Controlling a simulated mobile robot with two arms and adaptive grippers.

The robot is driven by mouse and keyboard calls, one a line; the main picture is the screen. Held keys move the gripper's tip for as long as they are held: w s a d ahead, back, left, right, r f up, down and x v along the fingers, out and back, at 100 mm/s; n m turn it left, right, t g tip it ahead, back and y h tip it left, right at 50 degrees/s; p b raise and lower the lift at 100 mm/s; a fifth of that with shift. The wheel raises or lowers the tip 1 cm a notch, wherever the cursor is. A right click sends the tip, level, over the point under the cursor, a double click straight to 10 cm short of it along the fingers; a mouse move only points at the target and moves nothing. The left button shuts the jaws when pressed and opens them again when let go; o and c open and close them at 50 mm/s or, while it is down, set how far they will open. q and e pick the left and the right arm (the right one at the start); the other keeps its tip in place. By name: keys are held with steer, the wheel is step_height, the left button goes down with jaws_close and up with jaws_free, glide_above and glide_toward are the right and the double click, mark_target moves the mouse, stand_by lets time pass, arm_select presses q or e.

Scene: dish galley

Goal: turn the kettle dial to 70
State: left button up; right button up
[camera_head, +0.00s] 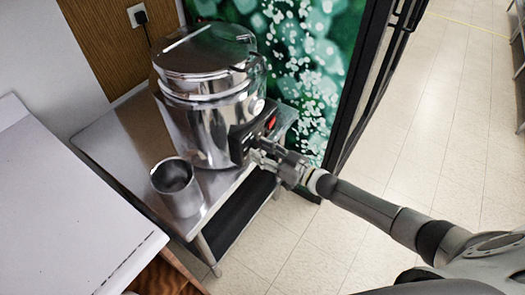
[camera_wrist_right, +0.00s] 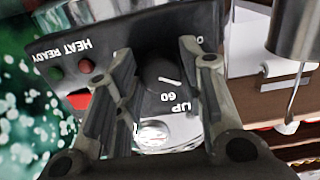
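The kettle is a shiny metal urn (camera_head: 200,110) with a closed lid, standing on a steel table. Its black control panel faces my right gripper (camera_head: 260,154). In the right wrist view the dark round dial (camera_wrist_right: 162,76) has a white pointer line and sits between the two fingers of my right gripper (camera_wrist_right: 157,62). The fingers are apart, one on each side of the dial; I cannot tell whether they touch it. The printed marks "60" and "UP" show near the dial, upside down. The mark 70 cannot be made out. My left gripper is not in view.
A metal cup (camera_head: 178,190) stands on the steel table (camera_head: 112,150) in front of the urn. A white counter (camera_head: 60,215) is at left. A wall plug (camera_head: 140,17) is behind. Tiled floor (camera_head: 440,130) at right is clear.

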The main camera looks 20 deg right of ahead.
steer(key=o, duration=0.3)
steer(key=v, duration=1.2)
steer(key=shift+f, duration=0.1)
steer(key=s+d+f+m+g+h, duration=0.1)
steer(key=s+d+f+h, duration=0.15)
steer(key=f, duration=0.65)
steer(key=s+d+f+m+g+h, duration=0.2)
steer(key=s+f+h, duration=0.15)
steer(key=f, duration=0.55)
steer(key=s+d+f+m+g+h, duration=0.1)
steer(key=s+d+f+h, duration=0.15)
steer(key=f, duration=0.55)
steer(key=s+a+f+g, duration=0.2)
steer(key=s+f, duration=0.3)
steer(key=s, duration=0.6)
steer(key=s+a+f+g+h, duration=0.1)
steer(key=s+a+f+g, duration=0.2)
steer(key=s+f, duration=0.3)
steer(key=s+a+f+m+g+h, duration=0.1)
steer(key=s+a+f+g, duration=0.2)
steer(key=s, duration=1.3)
step_height(320, 180, down, 3)
steer(key=shift+f+g, duration=0.1)
steer(key=shift+g, duration=0.5)
